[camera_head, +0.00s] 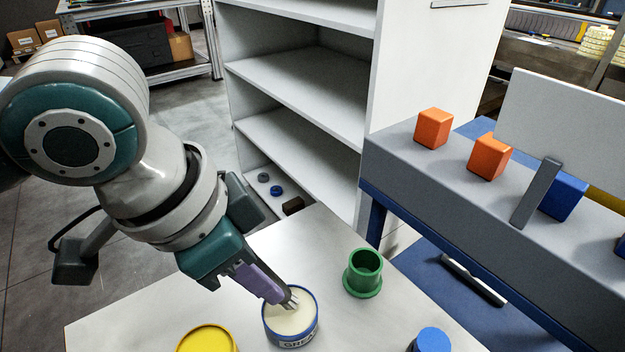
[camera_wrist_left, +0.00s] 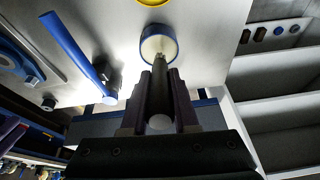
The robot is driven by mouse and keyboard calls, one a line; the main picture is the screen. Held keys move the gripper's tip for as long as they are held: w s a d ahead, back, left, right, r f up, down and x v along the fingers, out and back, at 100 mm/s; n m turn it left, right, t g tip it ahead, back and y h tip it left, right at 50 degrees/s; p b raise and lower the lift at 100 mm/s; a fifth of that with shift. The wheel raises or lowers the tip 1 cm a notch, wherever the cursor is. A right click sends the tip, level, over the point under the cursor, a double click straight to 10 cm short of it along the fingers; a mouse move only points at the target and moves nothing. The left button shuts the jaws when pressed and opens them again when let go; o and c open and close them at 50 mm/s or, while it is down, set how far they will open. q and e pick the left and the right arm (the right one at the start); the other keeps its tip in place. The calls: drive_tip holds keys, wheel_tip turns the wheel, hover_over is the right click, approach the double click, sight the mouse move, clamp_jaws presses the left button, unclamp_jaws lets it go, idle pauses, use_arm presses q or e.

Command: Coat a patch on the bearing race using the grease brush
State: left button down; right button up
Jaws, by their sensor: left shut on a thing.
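My left gripper (camera_head: 277,291) is shut on the grease brush, whose dark handle (camera_wrist_left: 160,73) runs between the two fingers in the wrist view. The brush points down into the open grease pot (camera_head: 291,340), a blue-rimmed tub of pale grease. The pot also shows in the left wrist view (camera_wrist_left: 172,48), with the brush end over it. The bristles are mostly hidden, and I cannot tell how deep they sit. A curved grey and blue part (camera_wrist_left: 17,50) lies at the left edge of the wrist view; I cannot tell whether it is the bearing race. My right gripper is not in view.
A green flanged cup (camera_head: 363,273) stands right of the pot on the pale table (camera_head: 130,320). A yellow round item (camera_head: 207,338) and a blue cylinder (camera_head: 432,341) are at the front. A shelf unit (camera_head: 300,75) and the conveyor (camera_head: 405,160) with orange blocks stand behind.

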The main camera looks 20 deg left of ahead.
use_arm(q)
drive_tip(key=shift+f+b, duration=0.3)
drive_tip(key=shift+f, duration=0.3)
idle(0.6)
drive_tip(key=shift+a+f+p, duration=0.1)
drive_tip(key=shift+p, duration=0.3)
idle(1.6)
wheel_tip(320, 180, up, 7)
drive_tip(key=p, duration=0.8)
drive_tip(key=shift+p, duration=0.4)
